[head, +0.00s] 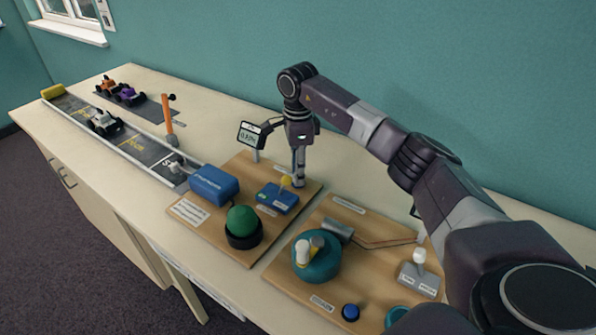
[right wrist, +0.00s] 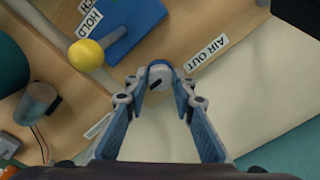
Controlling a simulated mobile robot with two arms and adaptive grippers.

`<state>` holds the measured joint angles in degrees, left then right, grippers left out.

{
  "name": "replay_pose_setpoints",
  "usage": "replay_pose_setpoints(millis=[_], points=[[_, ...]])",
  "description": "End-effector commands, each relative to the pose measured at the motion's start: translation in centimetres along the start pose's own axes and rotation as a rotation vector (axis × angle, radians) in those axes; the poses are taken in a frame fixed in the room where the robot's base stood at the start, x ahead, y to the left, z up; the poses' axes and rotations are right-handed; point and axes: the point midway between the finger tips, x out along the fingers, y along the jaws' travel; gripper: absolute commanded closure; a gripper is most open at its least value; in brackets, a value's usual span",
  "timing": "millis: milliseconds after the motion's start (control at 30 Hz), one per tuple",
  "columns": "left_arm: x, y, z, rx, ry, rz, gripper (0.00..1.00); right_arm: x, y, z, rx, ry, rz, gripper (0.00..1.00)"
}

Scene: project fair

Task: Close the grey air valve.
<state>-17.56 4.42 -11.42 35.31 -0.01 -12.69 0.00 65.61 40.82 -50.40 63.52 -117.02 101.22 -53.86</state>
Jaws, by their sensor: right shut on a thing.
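The grey air valve (right wrist: 161,72) shows in the right wrist view as a small pale grey knob with a dark slot, beside a label reading AIR OUT (right wrist: 206,52). My right gripper (right wrist: 160,82) has its fingertips on both sides of the knob and is shut on it. In the head view the right gripper (head: 299,182) points down at the back right of the left wooden board (head: 222,229). There its fingers largely hide the valve. How far the valve is turned I cannot tell. My left gripper is in neither view.
A yellow-knobbed lever on a blue base (head: 278,198) stands close to the right gripper's fingers. A small display (head: 249,136) is just left of it. Clear table lies behind, toward the wall.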

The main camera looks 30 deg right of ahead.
Motion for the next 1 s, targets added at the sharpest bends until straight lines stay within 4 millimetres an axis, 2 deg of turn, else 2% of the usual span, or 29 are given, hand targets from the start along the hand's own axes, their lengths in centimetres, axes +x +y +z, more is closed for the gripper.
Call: replay_pose_setpoints(millis=[67,467,1000], points=[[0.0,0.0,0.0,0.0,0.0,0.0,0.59,0.0,0.0,0.0,0.0,0.0,0.0,1.0],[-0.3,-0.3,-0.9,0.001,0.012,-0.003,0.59,-0.1,0.0,0.0,0.077,-0.001,-0.001,1.0],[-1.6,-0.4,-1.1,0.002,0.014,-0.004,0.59,-0.3,-0.1,0.0,0.536,-0.001,-0.002,1.0]])
